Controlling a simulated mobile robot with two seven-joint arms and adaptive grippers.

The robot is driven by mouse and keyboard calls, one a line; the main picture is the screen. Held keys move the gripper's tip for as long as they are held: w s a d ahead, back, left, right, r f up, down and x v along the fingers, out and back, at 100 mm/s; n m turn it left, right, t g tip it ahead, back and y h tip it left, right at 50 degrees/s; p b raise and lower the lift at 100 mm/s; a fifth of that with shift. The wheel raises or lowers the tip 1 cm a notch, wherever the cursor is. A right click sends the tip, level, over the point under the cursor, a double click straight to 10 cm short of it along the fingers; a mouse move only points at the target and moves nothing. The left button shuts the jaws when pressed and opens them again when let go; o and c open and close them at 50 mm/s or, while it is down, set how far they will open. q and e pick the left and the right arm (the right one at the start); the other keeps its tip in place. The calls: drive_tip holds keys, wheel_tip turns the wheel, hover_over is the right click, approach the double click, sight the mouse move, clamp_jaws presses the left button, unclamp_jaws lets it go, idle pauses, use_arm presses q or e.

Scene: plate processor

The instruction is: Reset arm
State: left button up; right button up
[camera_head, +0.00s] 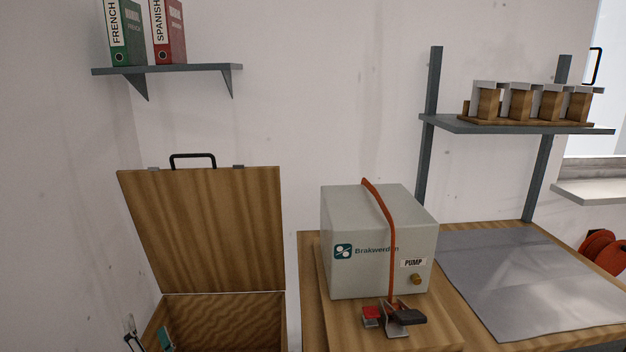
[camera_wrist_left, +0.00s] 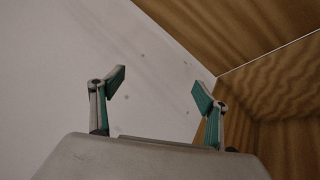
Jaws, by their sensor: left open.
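My left gripper (camera_head: 148,339) shows at the bottom left of the head view, in front of the open wooden chest. In the left wrist view the left gripper (camera_wrist_left: 159,85) has its two teal-padded fingers spread wide apart, with nothing between them. Behind the fingers are the white wall and, to the right, wooden panels. The rest of my left arm is out of the frame. My right gripper is not in view.
The chest's lid (camera_head: 205,230) stands raised against the wall. Right of it, a grey pump box (camera_head: 370,240) with an orange hose sits on a wooden table, a small red-and-black clamp (camera_head: 397,318) before it. A grey mat (camera_head: 530,280) lies further right. Wall shelves (camera_head: 170,69) hang above.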

use_arm(q)
drive_tip(key=s+d+f+m+t+h+p, duration=0.1)
drive_tip(key=s+d+f+m+h, duration=0.3)
drive_tip(key=s+d+m+h, duration=0.55)
drive_tip(key=s+d+f+m+h, duration=0.2)
drive_tip(key=d+f+m+h, duration=0.35)
drive_tip(key=m, duration=0.85)
drive_tip(key=s+d+f+m+g, duration=0.3)
drive_tip(key=s+m, duration=0.3)
drive_tip(key=s, duration=0.3)
drive_tip(key=s+d+f+m+g+p, duration=0.1)
drive_tip(key=s+d+f+m+g, duration=0.2)
drive_tip(key=s+m, duration=0.4)
drive_tip(key=s+d+f, duration=0.1)
drive_tip(key=s+d, duration=0.1)
drive_tip(key=s, duration=0.1)
drive_tip(key=shift+h, duration=0.3)
